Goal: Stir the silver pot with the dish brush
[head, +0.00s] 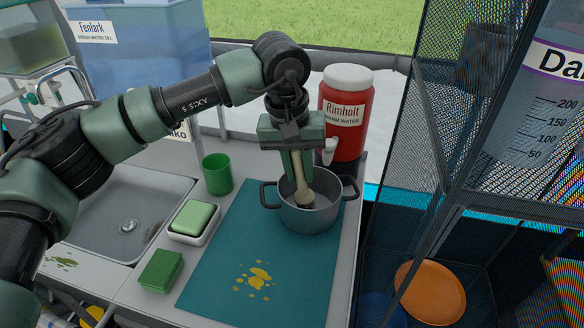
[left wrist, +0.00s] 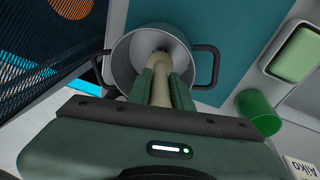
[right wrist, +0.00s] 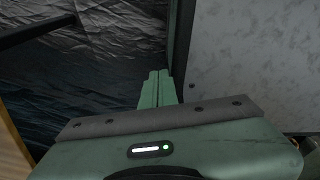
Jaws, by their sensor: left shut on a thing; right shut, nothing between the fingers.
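The silver pot (head: 311,216) stands on the far right part of the teal mat, with a handle on each side. My left gripper (head: 298,176) is above the pot and shut on the pale handle of the dish brush (head: 303,190). The brush points down, with its dark head inside the pot. The left wrist view shows the brush (left wrist: 160,90) between the fingers and the pot (left wrist: 125,62) around its lower end. Whether the head touches the pot's bottom I cannot tell. My right gripper (right wrist: 158,78) is shut and empty, beside a pale panel.
The red water jug (head: 347,105) stands just behind the pot. A green cup (head: 217,174), a soap dish with green soap (head: 193,218) and a green sponge (head: 161,271) lie left of the teal mat (head: 225,255). Yellow spills mark the mat. The sink (head: 128,222) is at left.

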